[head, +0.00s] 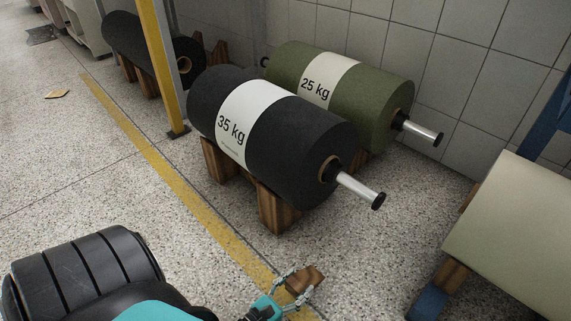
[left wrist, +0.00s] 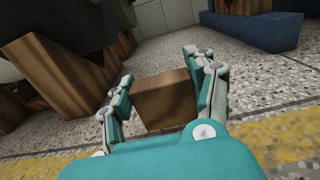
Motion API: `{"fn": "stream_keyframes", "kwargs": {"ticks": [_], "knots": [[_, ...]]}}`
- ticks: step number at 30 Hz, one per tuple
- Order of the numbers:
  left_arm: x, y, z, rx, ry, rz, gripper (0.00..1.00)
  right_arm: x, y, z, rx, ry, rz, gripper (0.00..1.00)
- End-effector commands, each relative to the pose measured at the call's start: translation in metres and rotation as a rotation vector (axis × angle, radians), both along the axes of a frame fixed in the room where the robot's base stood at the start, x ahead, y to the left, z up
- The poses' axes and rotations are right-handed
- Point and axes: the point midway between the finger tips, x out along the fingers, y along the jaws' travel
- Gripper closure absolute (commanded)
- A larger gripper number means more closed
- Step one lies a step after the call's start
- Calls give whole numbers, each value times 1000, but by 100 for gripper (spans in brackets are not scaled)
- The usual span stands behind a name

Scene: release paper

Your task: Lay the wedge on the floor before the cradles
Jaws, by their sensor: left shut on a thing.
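My left gripper (head: 286,286) is at the bottom of the head view, near the yellow floor line. It is shut on a brown wooden wedge (head: 309,277). In the left wrist view the wedge (left wrist: 165,97) sits between the two teal fingers, over the speckled floor; whether it touches the floor I cannot tell. The wooden cradle (head: 280,209) under the black 35 kg roll (head: 289,137) stands just beyond the gripper. A second roll, green and marked 25 kg (head: 368,95), lies behind, its cradle mostly hidden. My right gripper is not in view.
A yellow post (head: 162,65) stands left of the rolls, with another dark roll (head: 128,42) behind it. A pale roll (head: 515,235) is at the right. The speckled floor (head: 375,225) between it and the black roll is free. A tiled wall (head: 450,60) closes the back.

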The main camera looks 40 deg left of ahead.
Motion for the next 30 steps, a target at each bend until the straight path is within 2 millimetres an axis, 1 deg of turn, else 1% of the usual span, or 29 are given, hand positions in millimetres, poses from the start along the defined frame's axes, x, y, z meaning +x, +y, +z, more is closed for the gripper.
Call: {"fn": "stream_keyframes", "kwargs": {"ticks": [1,12,16,19,23,26,30], "knots": [[10,6,-3,2,-6,2,79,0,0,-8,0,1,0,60],[92,59,-15,4,-6,2,79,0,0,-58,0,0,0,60],[114,74,-16,2,-5,2,79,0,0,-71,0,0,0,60],[124,80,-15,2,-4,2,79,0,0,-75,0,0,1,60],[128,83,-16,1,-2,2,79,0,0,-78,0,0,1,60],[128,82,-26,0,-1,2,79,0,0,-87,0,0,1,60],[128,82,-46,0,-2,2,79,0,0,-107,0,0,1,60]]}}
